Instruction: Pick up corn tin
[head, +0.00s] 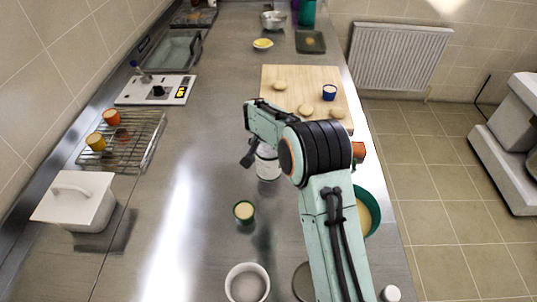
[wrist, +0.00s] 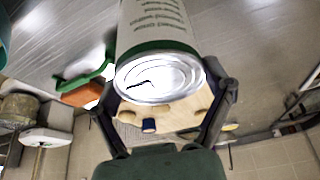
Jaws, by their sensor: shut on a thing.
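The corn tin (wrist: 158,32) is a can with a whitish label, green lettering, a green band and a bare metal end with a dark mark on it. In the wrist view it sits between the two dark fingers of my gripper (wrist: 165,88), which is shut on it. In the head view the tin (head: 268,168) shows as a pale cylinder below my gripper (head: 256,152), partly hidden by my arm. I cannot tell whether its base touches the counter.
A wooden board (head: 290,75) with round pieces and a blue cup (head: 329,92) lies beyond. A teal bowl (head: 373,213) is right of my arm. A white lidded pot (head: 75,200) stands left.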

